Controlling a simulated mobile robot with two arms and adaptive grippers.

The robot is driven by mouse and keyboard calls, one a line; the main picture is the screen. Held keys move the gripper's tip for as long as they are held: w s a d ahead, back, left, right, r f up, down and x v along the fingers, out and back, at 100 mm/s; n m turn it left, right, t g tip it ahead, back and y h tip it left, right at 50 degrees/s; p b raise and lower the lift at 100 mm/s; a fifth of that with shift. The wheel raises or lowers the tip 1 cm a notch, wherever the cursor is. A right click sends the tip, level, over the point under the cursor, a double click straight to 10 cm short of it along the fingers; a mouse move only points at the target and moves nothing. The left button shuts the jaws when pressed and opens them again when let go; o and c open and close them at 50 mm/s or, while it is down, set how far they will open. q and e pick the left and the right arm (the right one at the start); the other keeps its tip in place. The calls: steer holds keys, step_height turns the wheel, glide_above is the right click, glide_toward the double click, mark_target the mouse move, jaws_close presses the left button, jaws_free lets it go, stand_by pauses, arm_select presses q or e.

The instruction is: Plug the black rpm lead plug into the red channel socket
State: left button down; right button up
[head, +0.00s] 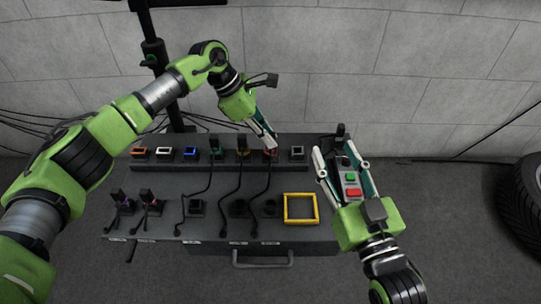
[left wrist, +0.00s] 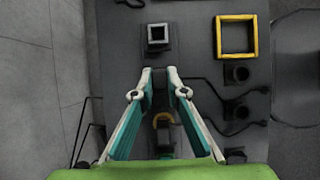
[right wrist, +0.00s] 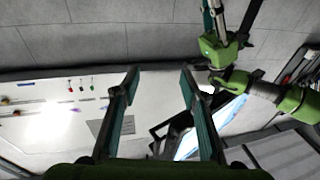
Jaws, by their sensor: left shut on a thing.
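My left gripper (head: 269,143) is shut on the black rpm lead plug, right at the red channel socket (head: 271,154) in the back row of the bench. In the left wrist view the fingertips (left wrist: 160,82) close on the dark plug (left wrist: 160,88). The fingers hide most of the red socket there, and I cannot tell how deep the plug sits. A black lead (head: 265,182) runs from it toward the front of the bench. My right gripper (head: 342,160) is open and empty above the bench's right side; its spread fingers show in the right wrist view (right wrist: 160,78).
The row also holds orange, white, blue, green, yellow and grey sockets (head: 297,152); black plugs stand in green and yellow. A yellow square frame (head: 301,208) lies front right. A box with green and red buttons (head: 351,178) is beside my right gripper. Leads cross the bench top.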

arm_select(q)
steer(key=shift+f, duration=0.3)
steer(key=c, duration=1.9)
jaws_free()
arm_select(e)
steer(key=shift+s+a+r+t, duration=0.15)
steer(key=shift+r+t, duration=0.35)
steer(key=shift+r, duration=0.4)
steer(key=shift+r, duration=0.1)
arm_select(q)
steer(key=v, duration=1.2)
